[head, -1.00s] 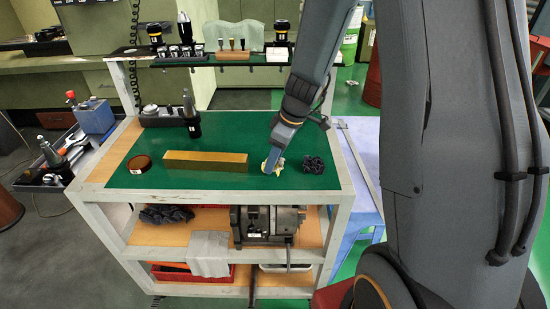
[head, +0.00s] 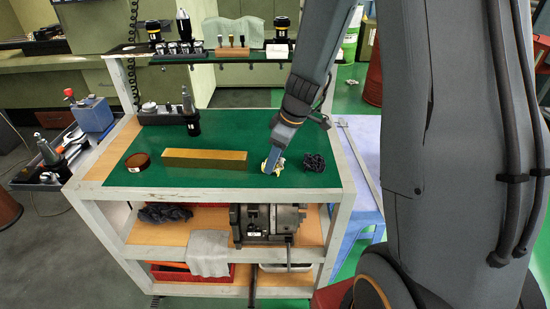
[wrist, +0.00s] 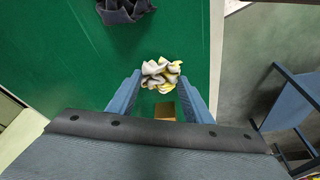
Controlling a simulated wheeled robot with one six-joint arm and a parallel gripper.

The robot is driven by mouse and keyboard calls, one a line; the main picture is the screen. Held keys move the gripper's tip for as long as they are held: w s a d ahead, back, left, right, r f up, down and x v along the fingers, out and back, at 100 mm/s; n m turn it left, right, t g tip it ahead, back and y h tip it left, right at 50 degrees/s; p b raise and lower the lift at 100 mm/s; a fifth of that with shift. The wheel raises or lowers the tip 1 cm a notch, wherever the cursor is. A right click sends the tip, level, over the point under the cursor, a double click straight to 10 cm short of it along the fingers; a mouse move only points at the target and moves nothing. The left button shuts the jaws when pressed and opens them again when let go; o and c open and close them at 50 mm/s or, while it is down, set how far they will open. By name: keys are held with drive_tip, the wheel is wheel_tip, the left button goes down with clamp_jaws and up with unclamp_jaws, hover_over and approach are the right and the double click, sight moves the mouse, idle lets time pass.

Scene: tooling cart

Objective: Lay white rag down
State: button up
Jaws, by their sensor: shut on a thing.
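The white rag (head: 279,167) is a crumpled white cloth with yellow patches. It is at the tip of my gripper (head: 270,168), low over the right part of the cart's green top (head: 225,140). In the wrist view the rag (wrist: 160,73) sits between the two blue fingertips of my gripper (wrist: 160,84), which are shut on it. The rag appears at or very near the green surface; I cannot tell whether it touches.
A dark crumpled rag (head: 314,162) lies just right of the white one. Green surface is free around the rag.

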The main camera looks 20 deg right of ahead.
drive_tip(key=shift+f, duration=0.15)
drive_tip(key=o, duration=1)
drive_tip(key=shift+b+v, duration=0.75)
drive_tip(key=shift+v, duration=3.2)
